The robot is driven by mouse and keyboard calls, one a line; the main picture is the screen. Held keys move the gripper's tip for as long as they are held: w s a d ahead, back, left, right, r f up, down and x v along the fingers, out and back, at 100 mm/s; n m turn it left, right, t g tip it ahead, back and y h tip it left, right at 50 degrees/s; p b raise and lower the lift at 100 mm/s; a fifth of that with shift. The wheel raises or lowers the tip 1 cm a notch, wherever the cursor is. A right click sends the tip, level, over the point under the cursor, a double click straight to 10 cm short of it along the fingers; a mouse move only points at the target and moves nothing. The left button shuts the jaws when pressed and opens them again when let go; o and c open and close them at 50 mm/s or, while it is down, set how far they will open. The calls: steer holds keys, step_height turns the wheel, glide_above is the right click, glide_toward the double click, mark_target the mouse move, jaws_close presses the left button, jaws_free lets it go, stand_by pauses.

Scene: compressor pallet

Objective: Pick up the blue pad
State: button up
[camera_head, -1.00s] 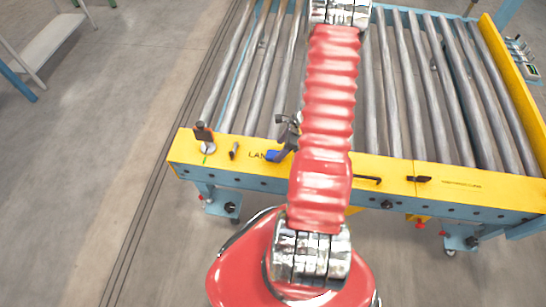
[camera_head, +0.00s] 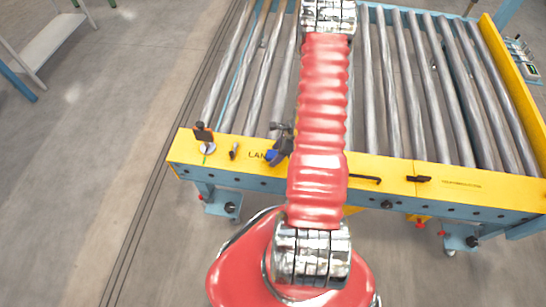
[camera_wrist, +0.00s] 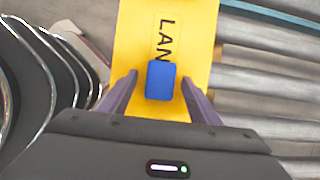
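The blue pad (camera_wrist: 160,81) lies on the yellow rail (camera_wrist: 136,38), just by the black "LAN" lettering. In the wrist view my gripper (camera_wrist: 159,84) is open, with one finger on each side of the pad and a gap on both sides. The pad is not held. In the head view my gripper (camera_head: 281,144) is low over the yellow rail, and a bit of the blue pad (camera_head: 271,157) shows beside it. Whether the fingertips touch the rail cannot be told.
A conveyor of grey rollers (camera_head: 394,80) lies behind the rail. A red and black upright piece (camera_head: 203,133) and a small dark handle (camera_head: 234,151) are left of the gripper. Black handles (camera_head: 364,179) lie to its right. Open floor is at left.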

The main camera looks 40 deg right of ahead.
mark_target(276, 154)
steer(key=c, duration=1.1)
steer(key=shift+o, duration=0.2)
steer(key=shift+r, duration=0.1)
step_height(276, 154, up, 10)
stand_by(0.6)
steer(key=o, duration=0.4)
steer(key=c, duration=0.3)
steer(key=shift+c, duration=0.2)
